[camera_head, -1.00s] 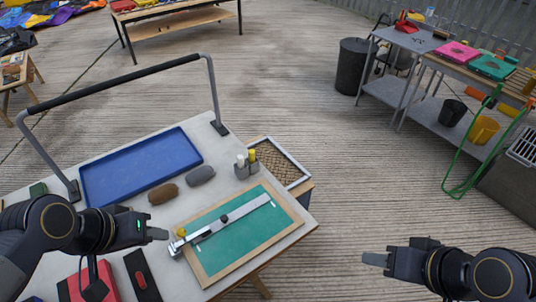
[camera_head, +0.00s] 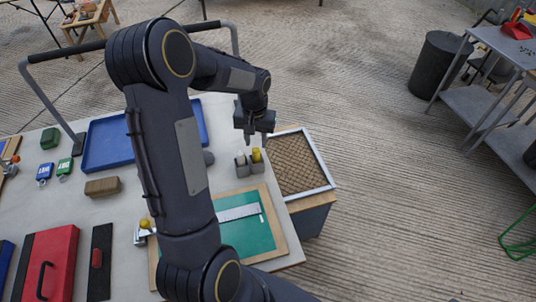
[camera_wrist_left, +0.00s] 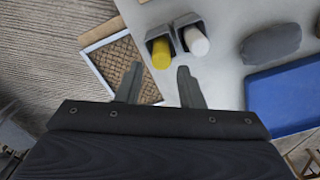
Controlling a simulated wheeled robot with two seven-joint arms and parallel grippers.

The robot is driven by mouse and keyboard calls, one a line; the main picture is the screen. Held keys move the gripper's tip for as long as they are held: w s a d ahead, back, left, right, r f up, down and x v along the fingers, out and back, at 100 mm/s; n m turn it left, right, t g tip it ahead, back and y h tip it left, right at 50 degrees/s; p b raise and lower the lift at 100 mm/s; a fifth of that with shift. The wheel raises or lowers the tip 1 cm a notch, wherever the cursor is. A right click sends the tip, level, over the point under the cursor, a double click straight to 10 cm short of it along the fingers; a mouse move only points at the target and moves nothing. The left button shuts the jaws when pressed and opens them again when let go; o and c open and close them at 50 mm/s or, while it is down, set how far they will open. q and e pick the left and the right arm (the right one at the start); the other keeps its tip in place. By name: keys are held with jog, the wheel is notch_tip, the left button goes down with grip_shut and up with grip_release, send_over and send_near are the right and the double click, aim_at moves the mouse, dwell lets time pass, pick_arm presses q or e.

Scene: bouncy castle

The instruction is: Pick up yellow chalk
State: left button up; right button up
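The yellow chalk (camera_head: 257,155) stands in a grey holder (camera_head: 243,171) next to the white chalk (camera_head: 240,159), near the right part of the table. In the left wrist view the yellow chalk (camera_wrist_left: 161,54) lies just past the fingertips, in line with the gap between them, with the white chalk (camera_wrist_left: 197,42) to its right. My left gripper (camera_wrist_left: 159,68) is open and empty. In the head view the left gripper (camera_head: 248,138) points down just above the holder. My right gripper is out of view.
A green board (camera_head: 245,237) with a metal ruler lies in front of the holder, partly behind my arm. A blue tray (camera_head: 103,146), a brown block (camera_head: 102,187) and a red case (camera_head: 50,262) are further left. A mesh-topped box (camera_head: 300,165) stands right of the table.

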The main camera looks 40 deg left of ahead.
aim_at(256, 149)
pick_arm(q)
notch_tip(256, 149, down, 6)
jog(key=shift+a+f+p, duration=0.1)
jog(key=shift+f+p, duration=0.05)
jog(key=shift+p, duration=0.5)
jog(key=shift+c, duration=0.3)
grip_shut()
